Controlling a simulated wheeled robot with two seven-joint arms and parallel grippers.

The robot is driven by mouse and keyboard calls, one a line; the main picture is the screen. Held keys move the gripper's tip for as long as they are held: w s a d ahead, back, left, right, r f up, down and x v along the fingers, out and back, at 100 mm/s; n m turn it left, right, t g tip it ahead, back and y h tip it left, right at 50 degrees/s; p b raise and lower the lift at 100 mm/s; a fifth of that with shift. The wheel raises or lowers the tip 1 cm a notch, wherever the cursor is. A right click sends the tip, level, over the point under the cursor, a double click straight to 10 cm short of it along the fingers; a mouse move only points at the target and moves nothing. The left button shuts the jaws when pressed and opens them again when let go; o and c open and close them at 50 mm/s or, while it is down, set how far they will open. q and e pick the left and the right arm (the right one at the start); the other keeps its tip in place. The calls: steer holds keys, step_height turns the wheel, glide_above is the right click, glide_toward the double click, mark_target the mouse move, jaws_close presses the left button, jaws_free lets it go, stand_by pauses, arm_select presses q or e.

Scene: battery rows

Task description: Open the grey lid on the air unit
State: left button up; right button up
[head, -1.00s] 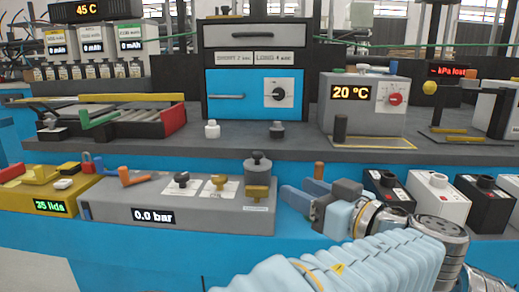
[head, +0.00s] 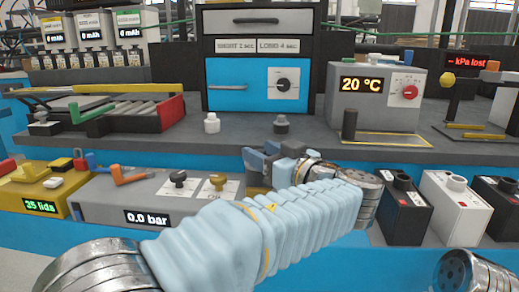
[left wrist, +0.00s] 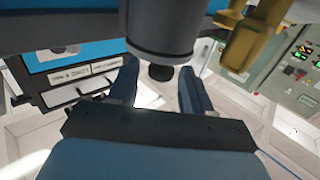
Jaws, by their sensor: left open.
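The air unit (head: 130,191) is a long grey box with a "0.0 bar" display at the front of the bench. Its grey lid is hidden in the head view behind my left gripper (head: 262,160), which is at the unit's right end. In the left wrist view, the dark round grey lid (left wrist: 160,45) with a small dark knob (left wrist: 160,73) shows at top centre. My left gripper's open fingers (left wrist: 160,90) are either side of the knob; I cannot tell whether they touch it. My right gripper is out of view.
A yellow valve (left wrist: 243,45) stands close to the lid. A dark knob (head: 179,179), a yellow knob (head: 217,181) and an orange lever (head: 128,174) are on the unit. Black and white boxes (head: 455,208) stand to the right, a yellow box (head: 38,190) to the left.

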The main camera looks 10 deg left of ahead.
arm_select(q)
steer(key=shift+w+a, duration=0.5)
steer(key=shift+w, duration=0.05)
jaws_close()
